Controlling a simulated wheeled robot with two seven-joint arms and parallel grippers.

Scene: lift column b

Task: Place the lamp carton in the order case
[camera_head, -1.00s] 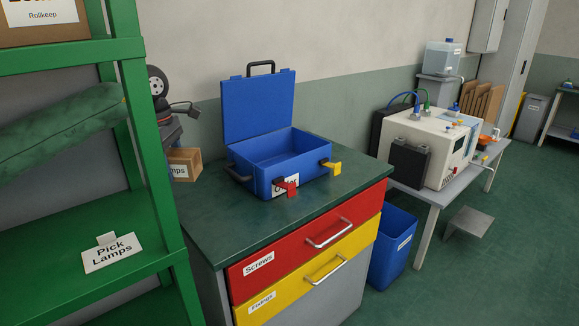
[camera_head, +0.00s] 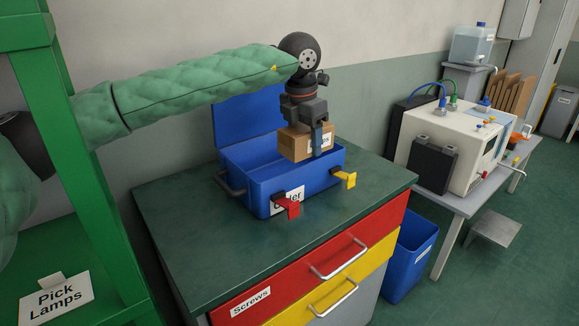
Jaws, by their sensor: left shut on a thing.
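The lamp carton (camera_head: 293,144) is a small brown box with a white label, partly hidden by a finger. My left gripper (camera_head: 317,140) is shut on it from above. It holds the carton over the right rear part of the order case, its lower part seeming to be at about rim height; I cannot tell whether it touches the case. The order case (camera_head: 245,182) is a blue open box with its lid (camera_head: 235,118) raised at the back, standing on the dark green cabinet top. My right gripper is not in view.
The cabinet top (camera_head: 180,235) is clear around the case. Red and yellow latches (camera_head: 289,205) stick out at the case's front. A green shelf post (camera_head: 80,150) stands at left with a "Pick Lamps" sign (camera_head: 57,300). A blue bin (camera_head: 410,255) and a bench machine (camera_head: 455,150) are at right.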

